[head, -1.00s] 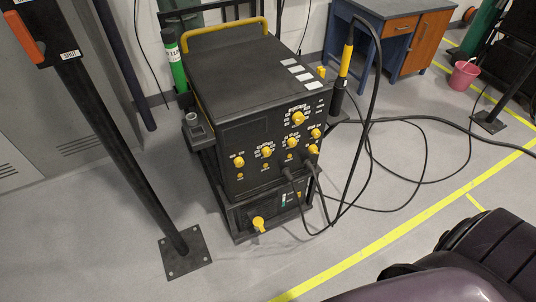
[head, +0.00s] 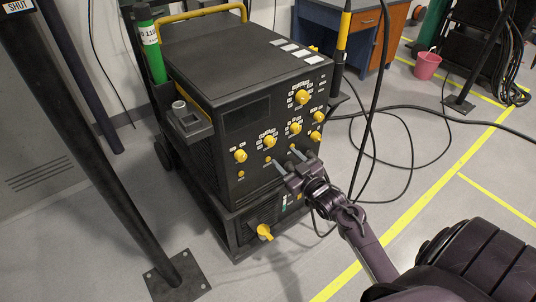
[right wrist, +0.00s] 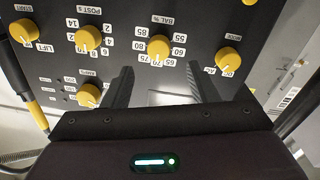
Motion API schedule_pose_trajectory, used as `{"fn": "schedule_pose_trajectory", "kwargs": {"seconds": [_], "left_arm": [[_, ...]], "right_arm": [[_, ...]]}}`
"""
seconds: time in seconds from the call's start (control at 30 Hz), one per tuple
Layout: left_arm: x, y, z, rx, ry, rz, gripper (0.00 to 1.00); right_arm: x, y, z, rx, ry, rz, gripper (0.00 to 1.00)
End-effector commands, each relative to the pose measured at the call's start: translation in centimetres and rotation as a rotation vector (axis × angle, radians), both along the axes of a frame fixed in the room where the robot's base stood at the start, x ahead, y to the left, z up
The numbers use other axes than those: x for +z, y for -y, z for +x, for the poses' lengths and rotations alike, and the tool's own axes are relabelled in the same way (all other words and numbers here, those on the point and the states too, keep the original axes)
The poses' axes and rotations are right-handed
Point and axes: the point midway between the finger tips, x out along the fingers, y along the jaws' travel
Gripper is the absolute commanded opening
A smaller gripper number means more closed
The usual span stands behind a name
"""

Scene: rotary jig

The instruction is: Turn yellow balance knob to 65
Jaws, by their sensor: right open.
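The yellow balance knob (head: 268,141) is on the front panel of a black machine (head: 215,75). It also shows in the right wrist view (right wrist: 159,49) under an upside-down "BAL %" label, with numbers from 55 to 85 around it. A small mark on its rim seems to face the numbers near 70, but I cannot read the setting surely. My right gripper (head: 287,160) is open and empty, just in front of the panel and slightly below the knob. In the right wrist view its fingers (right wrist: 158,88) stand apart, with the knob beyond the gap, not between them. My left gripper is not in view.
A lower yellow handle (head: 264,232) sticks out. A black post (head: 115,190) stands at left. Cables (head: 405,150) lie on the floor at right.

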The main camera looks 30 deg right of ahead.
Motion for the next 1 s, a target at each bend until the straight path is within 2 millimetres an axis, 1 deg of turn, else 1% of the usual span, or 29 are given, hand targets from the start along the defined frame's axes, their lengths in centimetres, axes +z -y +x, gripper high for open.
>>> {"fn": "schedule_pose_trajectory", "kwargs": {"seconds": [0.03,0.3,0.4,0.57,0.83,0.87,1.0], "left_arm": [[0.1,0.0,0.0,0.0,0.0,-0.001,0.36],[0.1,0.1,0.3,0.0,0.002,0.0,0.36],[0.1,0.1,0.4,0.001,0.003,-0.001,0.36],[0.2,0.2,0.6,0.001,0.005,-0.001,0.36],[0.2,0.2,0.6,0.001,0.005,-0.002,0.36],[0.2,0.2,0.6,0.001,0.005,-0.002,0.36],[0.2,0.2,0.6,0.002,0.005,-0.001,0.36]], "right_arm": [[0.3,0.0,0.6,0.0,0.004,-0.001,0.53],[0.2,-0.1,4.9,0.0,0.0,0.002,0.53],[0.1,-0.1,6.2,-0.001,-0.001,0.001,0.53],[0.0,-0.2,7.2,-0.001,-0.003,0.001,0.53],[0.0,-0.2,7.3,0.0,-0.004,0.001,0.53],[0.0,-0.2,7.3,0.0,-0.004,0.001,0.51],[0.0,-0.2,7.3,0.0,-0.004,0.001,0.32]]}}
